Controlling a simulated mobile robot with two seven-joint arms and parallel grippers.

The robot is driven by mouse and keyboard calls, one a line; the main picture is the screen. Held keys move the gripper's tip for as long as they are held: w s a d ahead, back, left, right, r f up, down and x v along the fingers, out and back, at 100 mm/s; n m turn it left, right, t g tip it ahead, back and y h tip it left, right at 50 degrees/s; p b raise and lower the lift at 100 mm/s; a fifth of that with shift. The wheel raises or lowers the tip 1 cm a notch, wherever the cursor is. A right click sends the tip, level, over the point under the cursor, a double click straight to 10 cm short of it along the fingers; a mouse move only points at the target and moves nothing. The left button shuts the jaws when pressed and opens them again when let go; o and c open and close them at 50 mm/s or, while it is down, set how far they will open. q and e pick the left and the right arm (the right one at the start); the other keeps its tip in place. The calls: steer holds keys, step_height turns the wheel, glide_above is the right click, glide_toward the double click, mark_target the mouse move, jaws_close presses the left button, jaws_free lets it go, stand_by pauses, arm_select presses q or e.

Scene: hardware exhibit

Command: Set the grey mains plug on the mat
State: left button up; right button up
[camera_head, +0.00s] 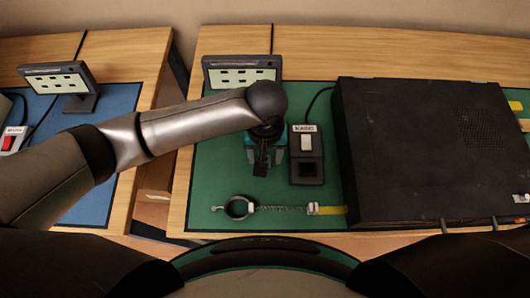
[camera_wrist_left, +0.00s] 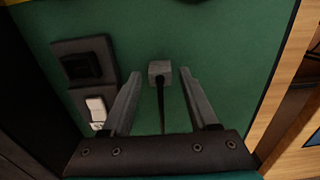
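The grey mains plug (camera_wrist_left: 160,71) is a small grey block at the level of my left fingertips in the left wrist view, over the green mat. Its dark cable runs back from it between the fingers. My left gripper (camera_wrist_left: 160,76) is open, with a finger on each side of the plug and a visible gap to each. I cannot tell whether the plug rests on the mat. In the head view my left gripper (camera_head: 262,165) points down over the green mat (camera_head: 222,180), and the plug is not discernible there. My right gripper is not in view.
A black switch box (camera_head: 306,170) with a socket stands just right of the gripper. A large black case (camera_head: 430,150) fills the mat's right side. A wrist strap (camera_head: 240,207) with a coiled cord lies in front. A small display (camera_head: 242,72) stands behind. A blue mat (camera_head: 110,110) lies left.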

mark_target(266, 160)
arm_select(q)
steer(key=shift+o, duration=0.3)
steer(key=shift+r, duration=0.1)
step_height(266, 160, up, 12)
steer(key=p, duration=0.3)
steer(key=shift+d, duration=0.1)
